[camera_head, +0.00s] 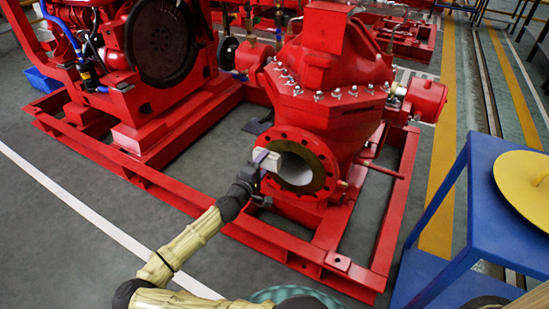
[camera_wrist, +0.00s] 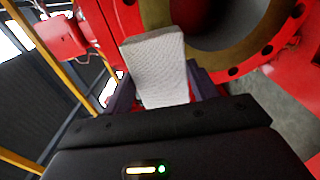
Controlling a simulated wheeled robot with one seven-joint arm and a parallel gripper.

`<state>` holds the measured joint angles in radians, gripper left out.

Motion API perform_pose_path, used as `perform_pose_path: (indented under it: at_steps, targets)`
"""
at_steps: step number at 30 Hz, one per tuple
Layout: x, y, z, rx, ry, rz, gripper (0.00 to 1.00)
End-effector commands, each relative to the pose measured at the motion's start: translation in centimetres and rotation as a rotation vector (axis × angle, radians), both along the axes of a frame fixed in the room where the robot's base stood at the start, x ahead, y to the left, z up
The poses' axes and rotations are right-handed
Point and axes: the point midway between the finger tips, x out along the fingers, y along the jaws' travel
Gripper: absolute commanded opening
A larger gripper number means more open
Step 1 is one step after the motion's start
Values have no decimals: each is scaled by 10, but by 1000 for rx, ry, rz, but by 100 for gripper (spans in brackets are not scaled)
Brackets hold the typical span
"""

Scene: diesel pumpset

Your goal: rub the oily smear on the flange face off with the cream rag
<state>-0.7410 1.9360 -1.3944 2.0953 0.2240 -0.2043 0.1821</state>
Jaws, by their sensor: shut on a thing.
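The pump flange (camera_head: 322,150) is a red bolt-holed ring with an olive-brown inner face around an open bore. It also fills the upper right of the wrist view (camera_wrist: 236,64). My gripper (camera_head: 260,162) is at the left side of the flange face. It is shut on the cream rag, a pale folded pad (camera_wrist: 158,62) between its dark fingers. The rag's far end overlaps the olive-brown ring in the wrist view; I cannot tell whether it touches. I cannot make out a separate oily smear; the rag and gripper hide part of the face.
The red pump casing (camera_head: 330,65) rises behind the flange, and a red base frame (camera_head: 345,265) runs below it. A blue stand (camera_head: 480,205) with a yellow disc (camera_head: 524,188) is at the right. Grey floor lies open at the lower left.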

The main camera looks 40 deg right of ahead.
Motion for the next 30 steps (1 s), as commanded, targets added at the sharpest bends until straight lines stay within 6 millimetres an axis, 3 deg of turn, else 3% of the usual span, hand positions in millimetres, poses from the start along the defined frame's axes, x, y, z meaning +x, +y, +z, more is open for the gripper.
perform_pose_path:
  at_steps: [21,30]
  targets:
    - [22,-60,0,0,0,-3,40]
    - [26,-63,0,-1,0,2,40]
